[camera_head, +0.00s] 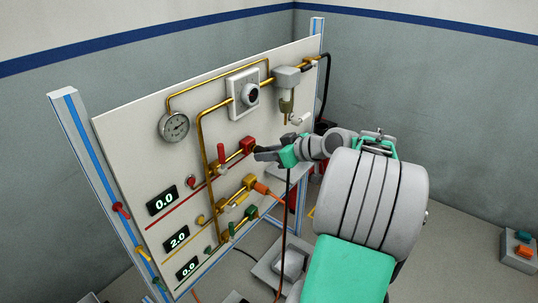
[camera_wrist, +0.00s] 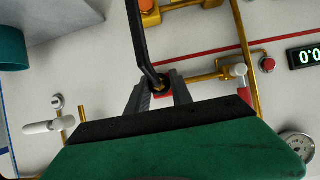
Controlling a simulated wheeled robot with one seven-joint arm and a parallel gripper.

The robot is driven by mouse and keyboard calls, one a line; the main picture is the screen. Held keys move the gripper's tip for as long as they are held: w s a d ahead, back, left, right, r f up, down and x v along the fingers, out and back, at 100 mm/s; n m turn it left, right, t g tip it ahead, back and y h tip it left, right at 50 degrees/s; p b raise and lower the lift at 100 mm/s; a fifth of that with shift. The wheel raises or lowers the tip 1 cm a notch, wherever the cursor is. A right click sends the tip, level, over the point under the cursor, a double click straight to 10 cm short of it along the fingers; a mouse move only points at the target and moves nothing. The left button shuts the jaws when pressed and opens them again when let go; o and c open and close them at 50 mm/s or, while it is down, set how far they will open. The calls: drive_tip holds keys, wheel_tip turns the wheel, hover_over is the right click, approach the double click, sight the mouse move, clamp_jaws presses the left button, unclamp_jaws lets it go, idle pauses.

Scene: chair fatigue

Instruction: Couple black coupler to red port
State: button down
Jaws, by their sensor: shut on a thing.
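My gripper (camera_head: 267,151) is at the panel, just right of the red port (camera_head: 247,144). In the wrist view my gripper (camera_wrist: 162,96) is shut on the black coupler (camera_wrist: 160,83), at the end of a black hose (camera_wrist: 137,35). The red port (camera_wrist: 164,96) shows only in part, behind the coupler and between the fingers. The coupler is at or very close to the port; I cannot tell whether it is seated. In the head view the gripper hides the coupler.
The panel (camera_head: 125,135) carries brass pipes, a gauge (camera_head: 174,126), a red valve handle (camera_head: 221,156) and numeric displays. Below the red port, an orange coupler (camera_head: 262,188) with a hose sits at the yellow port (camera_head: 249,181). A dark hose (camera_head: 287,200) hangs below my gripper.

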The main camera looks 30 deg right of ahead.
drive_tip(key=shift+w, duration=0.15)
drive_tip(key=c, duration=1.1)
unclamp_jaws()
drive_tip(key=shift+o, duration=0.2)
drive_tip(key=v, duration=0.7)
drive_tip(key=shift+s+r, duration=0.2)
drive_tip(key=shift+s, duration=0.15)
drive_tip(key=shift+d, duration=0.1)
